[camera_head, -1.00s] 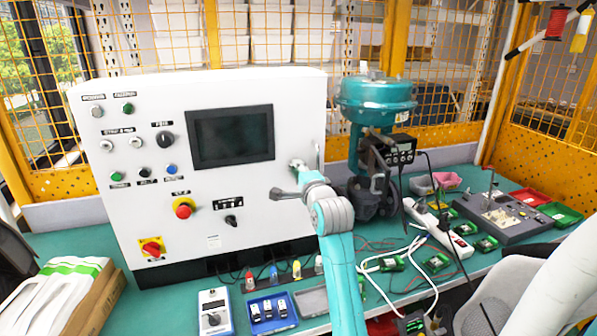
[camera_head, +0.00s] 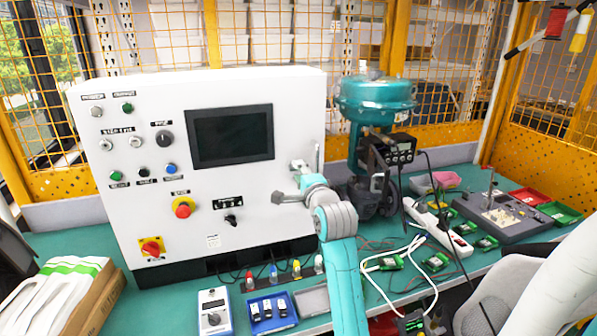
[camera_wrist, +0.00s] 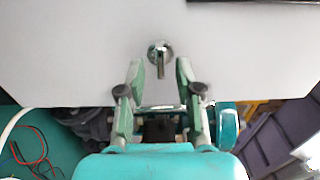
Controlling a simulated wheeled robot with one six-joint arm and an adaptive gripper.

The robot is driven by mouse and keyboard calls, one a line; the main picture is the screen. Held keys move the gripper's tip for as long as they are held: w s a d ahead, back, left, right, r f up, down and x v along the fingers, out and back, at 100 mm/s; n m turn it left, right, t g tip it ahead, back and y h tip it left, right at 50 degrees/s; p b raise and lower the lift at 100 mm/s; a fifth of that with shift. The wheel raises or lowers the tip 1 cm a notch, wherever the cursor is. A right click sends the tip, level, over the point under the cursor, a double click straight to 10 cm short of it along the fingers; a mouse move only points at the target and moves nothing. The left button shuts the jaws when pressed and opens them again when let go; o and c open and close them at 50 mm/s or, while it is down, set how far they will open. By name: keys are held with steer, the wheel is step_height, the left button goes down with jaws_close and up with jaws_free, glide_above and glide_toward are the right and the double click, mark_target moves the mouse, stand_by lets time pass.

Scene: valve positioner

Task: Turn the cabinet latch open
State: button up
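The cabinet latch (camera_wrist: 160,52) is a small shiny round boss with a short lever on the white panel. In the wrist view its lever points down, toward the near panel edge. My gripper (camera_wrist: 159,68) is open, with one pale green finger on each side of the lever tip. There are gaps on both sides, and I cannot tell whether the fingers reach the lever's depth. In the head view the white cabinet (camera_head: 240,245) stands on the bench, and my arm's end is by its right side, below and right of the screen. There the arm partly hides the latch area.
The cabinet front carries a dark screen (camera_head: 232,136), several buttons and a red-and-yellow rotary switch (camera_head: 151,248). A teal valve actuator (camera_head: 376,100) stands close to the right. A blue tray (camera_head: 287,322) and cables lie on the bench in front.

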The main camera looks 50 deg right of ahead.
steer(key=v, duration=1)
stand_by(0.3)
steer(key=s+a+f+n+y, duration=0.2)
steer(key=s+a+f+n, duration=0.15)
steer(key=a+f, duration=0.45)
steer(key=s+a+f+n+y, duration=0.1)
steer(key=s+a+f+n, duration=0.1)
steer(key=a+f+n, duration=0.35)
steer(key=s+a+f+n+y, duration=0.2)
steer(key=a+f+n, duration=0.1)
steer(key=a+f, duration=0.6)
steer(key=s+a+f+n+y, duration=0.2)
steer(key=s+a+n, duration=0.4)
steer(key=s, duration=0.6)
steer(key=s+a+f+n+y, duration=0.2)
steer(key=s+a+n, duration=0.5)
steer(key=s, duration=0.5)
steer(key=shift+s+a+f+y, duration=0.15)
steer(key=shift+a+f+y, duration=0.25)
steer(key=shift+y, duration=0.4)
steer(key=shift+o, duration=0.2)
